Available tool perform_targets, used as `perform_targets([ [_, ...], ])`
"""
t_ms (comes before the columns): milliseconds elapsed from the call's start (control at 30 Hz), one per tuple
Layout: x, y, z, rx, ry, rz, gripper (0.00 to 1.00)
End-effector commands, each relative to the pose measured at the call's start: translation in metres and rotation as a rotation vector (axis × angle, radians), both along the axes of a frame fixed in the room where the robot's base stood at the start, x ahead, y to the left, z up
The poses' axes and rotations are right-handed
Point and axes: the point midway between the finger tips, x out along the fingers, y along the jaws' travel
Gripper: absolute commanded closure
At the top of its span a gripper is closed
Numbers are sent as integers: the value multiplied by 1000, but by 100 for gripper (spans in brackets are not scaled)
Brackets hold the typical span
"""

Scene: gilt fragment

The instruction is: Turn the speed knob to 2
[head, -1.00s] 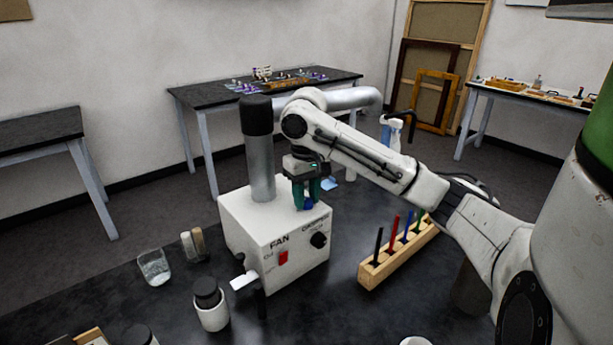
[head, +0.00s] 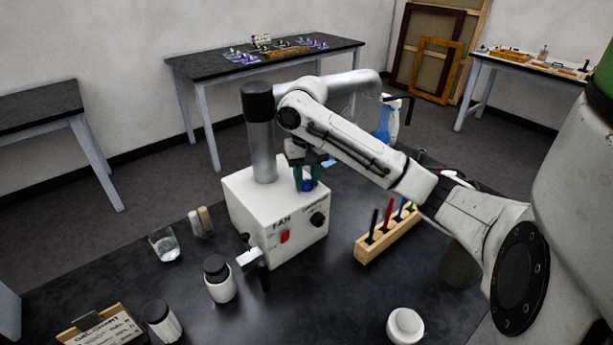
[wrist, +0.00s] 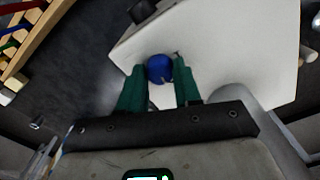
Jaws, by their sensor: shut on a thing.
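A white box (head: 249,209) marked FAN stands on the dark bench. A blue knob (head: 307,186) sits on its top face near the right edge; it also shows in the wrist view (wrist: 159,69). My gripper (head: 306,183) points down from above, its green fingers shut on the blue knob, one on each side. A black knob (head: 318,219) and a red switch (head: 285,237) are on the front face. The lettering by the black knob is too small to read.
A grey duct (head: 262,150) rises from the box beside my gripper. A wooden rack (head: 376,246) with coloured pens stands to the right. A glass (head: 164,245), a black-capped jar (head: 219,280) and a white lidded pot (head: 405,325) stand around. The front middle of the bench is clear.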

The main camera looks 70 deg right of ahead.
Motion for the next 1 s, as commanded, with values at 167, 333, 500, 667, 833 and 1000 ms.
perform_targets([
  [167,-1,1,-2,3,4,1,57],
  [333,0,0,-1,2,2,1,42],
  [500,0,0,-1,2,1,1,42],
  [667,0,0,6,0,0,2,42],
  [833,0,-1,33,-5,0,2,42],
  [1000,0,-1,65,-4,1,2,42],
])
